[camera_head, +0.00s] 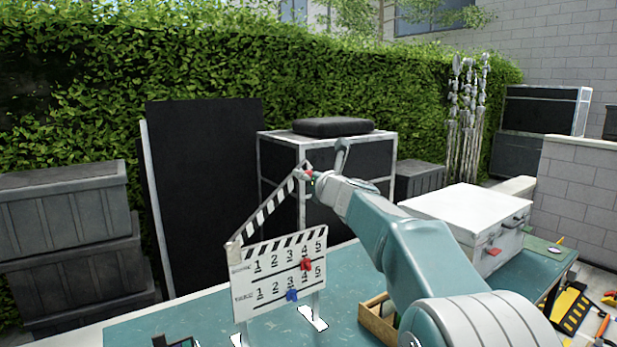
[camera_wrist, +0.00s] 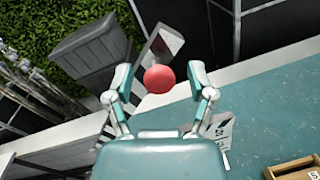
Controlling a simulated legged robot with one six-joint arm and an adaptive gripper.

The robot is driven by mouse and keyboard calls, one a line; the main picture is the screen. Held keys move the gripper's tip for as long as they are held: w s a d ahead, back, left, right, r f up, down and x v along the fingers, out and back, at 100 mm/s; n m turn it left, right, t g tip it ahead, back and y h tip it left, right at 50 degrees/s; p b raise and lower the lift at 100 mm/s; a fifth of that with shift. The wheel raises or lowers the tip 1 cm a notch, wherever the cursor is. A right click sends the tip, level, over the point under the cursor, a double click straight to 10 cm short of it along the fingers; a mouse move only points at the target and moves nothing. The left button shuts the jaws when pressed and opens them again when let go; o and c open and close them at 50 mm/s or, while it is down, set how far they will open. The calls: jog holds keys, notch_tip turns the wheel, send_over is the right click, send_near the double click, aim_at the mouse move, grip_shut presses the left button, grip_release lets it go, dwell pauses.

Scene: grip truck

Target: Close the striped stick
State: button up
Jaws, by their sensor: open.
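A white clapperboard (camera_head: 280,272) stands on the teal table, with rows of numbers and a red and a blue marker on its face. Its striped stick (camera_head: 268,211) is raised, slanting up to the right from a hinge at the board's upper left corner. A red ball (camera_wrist: 160,79) is at the stick's free end. My gripper (camera_head: 323,168) is at that upper end. In the wrist view my gripper (camera_wrist: 161,84) is open, with the red ball between its two fingertips and gaps on both sides. The stick's striped face is not clear in the wrist view.
The teal table (camera_head: 190,318) holds a wooden tray (camera_head: 376,318) with low walls, right of the board. A white case (camera_head: 470,215) stands at the right. A black cabinet (camera_head: 345,168) and a dark panel (camera_head: 205,190) stand behind. The space between stick and board is clear.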

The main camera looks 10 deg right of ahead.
jog(key=shift+c, duration=0.3)
grip_shut()
jog(key=shift+d+f, duration=0.3)
jog(key=shift+f, duration=0.15)
jog(key=w+d+f+m+g, duration=0.1)
jog(key=d+f+m, duration=0.3)
jog(key=f, duration=1)
jog(key=shift+w+f+m, duration=0.15)
jog(key=shift+w+m, duration=0.25)
jog(key=shift+m, duration=1.4)
jog(key=shift+f, duration=0.1)
